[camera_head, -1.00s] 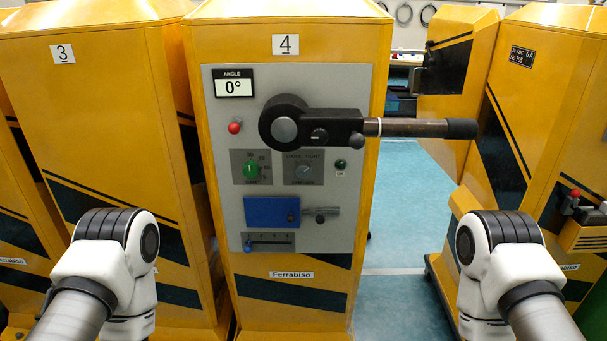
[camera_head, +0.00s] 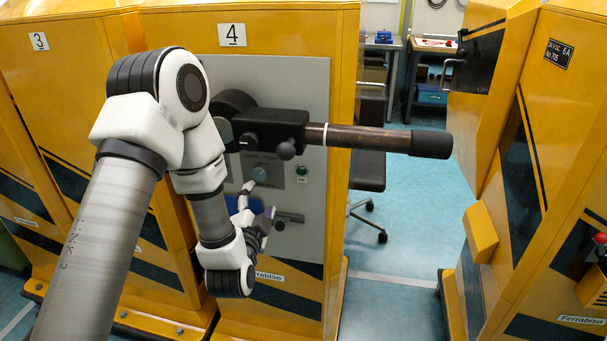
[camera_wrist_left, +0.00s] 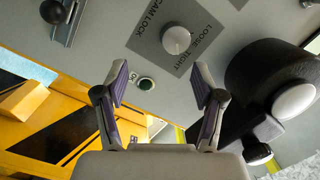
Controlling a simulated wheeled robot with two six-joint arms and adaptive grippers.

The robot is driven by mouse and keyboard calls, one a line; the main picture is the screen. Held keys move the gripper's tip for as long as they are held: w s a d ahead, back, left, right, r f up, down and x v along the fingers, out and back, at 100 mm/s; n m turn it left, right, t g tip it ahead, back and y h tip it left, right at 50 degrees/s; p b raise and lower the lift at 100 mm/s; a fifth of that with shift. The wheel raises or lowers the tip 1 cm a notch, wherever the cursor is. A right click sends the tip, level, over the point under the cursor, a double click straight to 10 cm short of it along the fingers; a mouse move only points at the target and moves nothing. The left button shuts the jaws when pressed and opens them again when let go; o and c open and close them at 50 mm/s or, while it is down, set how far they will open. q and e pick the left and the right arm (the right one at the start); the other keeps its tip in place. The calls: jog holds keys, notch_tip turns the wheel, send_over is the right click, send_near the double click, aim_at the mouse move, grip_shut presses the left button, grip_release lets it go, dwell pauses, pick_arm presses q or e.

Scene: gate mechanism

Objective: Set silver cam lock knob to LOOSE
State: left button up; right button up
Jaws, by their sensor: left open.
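The silver cam lock knob (camera_head: 261,173) sits on a dark grey plate on the front panel. It also shows in the left wrist view (camera_wrist_left: 176,40), with LOOSE and TIGHT printed on one side and CAM LOCK on the other. I cannot tell which word it points to. My left gripper (camera_head: 256,203) is in front of the panel, just below the knob in the head view. In the left wrist view my left gripper (camera_wrist_left: 161,80) is open and empty, and the knob is beyond its fingertips, apart from them. My right gripper is not in view.
A black lever arm with a long handle (camera_head: 390,140) juts right above the knob. A green button (camera_head: 302,171) is right of the knob. A blue cover (camera_head: 243,206) is partly hidden by my gripper.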

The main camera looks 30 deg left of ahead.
aim_at(260, 175)
pick_arm(q)
jog(key=w+a, duration=0.1)
jog(key=w, duration=0.1)
jog(key=w+a+r+p, duration=0.1)
jog(key=w, duration=0.1)
jog(key=w+a, duration=0.1)
jog(key=w, duration=0.1)
jog(key=shift+a+r+p, duration=0.2)
jog(key=shift+r+p, duration=0.05)
jog(key=shift+p, duration=0.15)
jog(key=shift+w+a, duration=0.2)
jog(key=shift+w, duration=0.1)
jog(key=shift+a, duration=0.2)
jog(key=shift+d, duration=0.1)
jog(key=c, duration=0.5)
jog(key=shift+f, duration=0.1)
jog(key=c, duration=0.6)
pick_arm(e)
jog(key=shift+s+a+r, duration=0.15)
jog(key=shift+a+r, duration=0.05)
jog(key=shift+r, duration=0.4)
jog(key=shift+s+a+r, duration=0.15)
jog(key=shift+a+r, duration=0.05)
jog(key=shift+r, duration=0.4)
